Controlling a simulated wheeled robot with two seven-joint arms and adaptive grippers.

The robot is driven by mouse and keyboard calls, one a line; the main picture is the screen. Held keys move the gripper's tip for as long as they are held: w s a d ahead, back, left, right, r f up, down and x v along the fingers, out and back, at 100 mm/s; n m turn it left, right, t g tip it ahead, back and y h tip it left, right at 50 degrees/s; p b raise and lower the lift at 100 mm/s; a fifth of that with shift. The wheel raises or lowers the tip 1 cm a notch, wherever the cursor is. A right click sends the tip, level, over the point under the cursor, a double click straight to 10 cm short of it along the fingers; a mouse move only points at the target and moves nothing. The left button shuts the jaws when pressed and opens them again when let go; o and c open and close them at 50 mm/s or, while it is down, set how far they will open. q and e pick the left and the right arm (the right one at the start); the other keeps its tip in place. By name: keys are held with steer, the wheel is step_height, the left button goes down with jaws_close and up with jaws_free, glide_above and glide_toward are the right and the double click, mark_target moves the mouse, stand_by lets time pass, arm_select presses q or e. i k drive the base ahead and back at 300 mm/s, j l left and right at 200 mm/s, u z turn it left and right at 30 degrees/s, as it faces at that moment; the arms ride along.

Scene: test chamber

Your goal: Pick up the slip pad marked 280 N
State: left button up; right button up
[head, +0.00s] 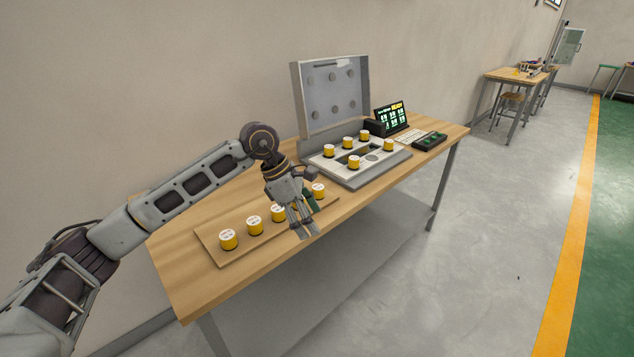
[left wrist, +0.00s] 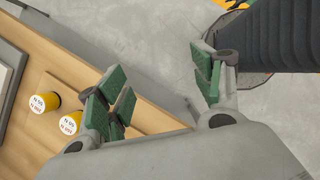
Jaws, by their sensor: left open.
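Several yellow pads with white labelled tops stand in a row on a wooden board (head: 207,246) at the table's near left, among them a leftmost pad (head: 228,240), a second pad (head: 254,225) and a far-end pad (head: 319,190). My left gripper (head: 303,226) is over the board's right part, pointing down and hiding part of the row. Its green-padded fingers are apart and empty in the left wrist view (left wrist: 160,88). Two yellow pads (left wrist: 45,103) (left wrist: 70,123) show there, left of the fingers; their small labels are too blurred to read surely. I cannot tell which pad reads 280 N.
Behind the row, a grey case (head: 363,180) with an upright lid (head: 333,97) holds several yellow pads. A lit display (head: 392,116) and a dark box with green lights (head: 429,141) stand to its right. The table's (head: 185,275) front edge is close to the gripper.

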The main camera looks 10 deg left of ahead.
mark_target(318, 189)
steer(key=i+j, duration=0.2)
steer(key=i, duration=0.3)
steer(key=i+j, duration=0.25)
steer(key=i, duration=0.2)
